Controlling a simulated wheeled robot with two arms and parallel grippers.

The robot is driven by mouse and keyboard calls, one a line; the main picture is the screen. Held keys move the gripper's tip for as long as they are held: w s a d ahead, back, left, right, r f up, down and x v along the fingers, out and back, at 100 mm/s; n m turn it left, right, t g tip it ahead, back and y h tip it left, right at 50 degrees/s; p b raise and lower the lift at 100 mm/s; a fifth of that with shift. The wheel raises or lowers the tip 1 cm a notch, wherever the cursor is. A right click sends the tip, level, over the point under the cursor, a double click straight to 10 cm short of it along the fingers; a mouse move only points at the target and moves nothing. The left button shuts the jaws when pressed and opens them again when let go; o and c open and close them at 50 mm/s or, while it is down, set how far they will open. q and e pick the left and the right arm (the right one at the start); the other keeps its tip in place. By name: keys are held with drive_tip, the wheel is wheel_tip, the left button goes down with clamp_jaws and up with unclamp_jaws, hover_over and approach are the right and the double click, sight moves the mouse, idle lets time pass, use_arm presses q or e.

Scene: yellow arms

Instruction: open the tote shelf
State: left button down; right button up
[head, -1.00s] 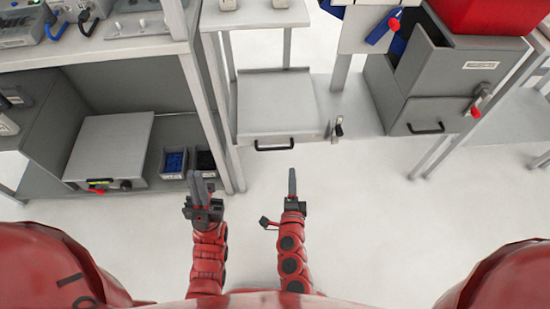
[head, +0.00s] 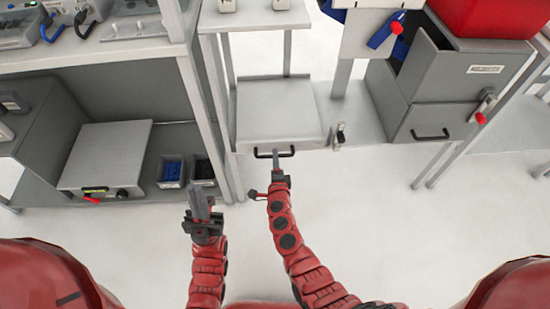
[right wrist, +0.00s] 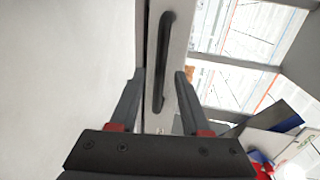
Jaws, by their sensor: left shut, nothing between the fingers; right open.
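The tote shelf (head: 278,108) is a flat light-grey unit in the middle of the head view, low under a white table, with a black bar handle (head: 262,153) on its front edge. My right gripper (head: 277,156) is open at this handle. In the right wrist view the black handle (right wrist: 166,50) appears between the two spread fingers of the right gripper (right wrist: 158,82), which do not close on it. I cannot tell how deep the handle sits between them. My left gripper (head: 197,192) is shut and empty, to the left and nearer to me, over the floor.
A grey cabinet (head: 430,115) with a black handle and red-tipped latch stands at right. At left, a workbench (head: 120,55) holds a grey box (head: 105,150) and small bins (head: 171,170) on its lower shelf. A post stands just left of the tote shelf. The front floor is clear.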

drive_tip(key=shift+b+x, duration=0.3)
drive_tip(key=shift+x, duration=0.9)
clamp_jaws()
idle(0.6)
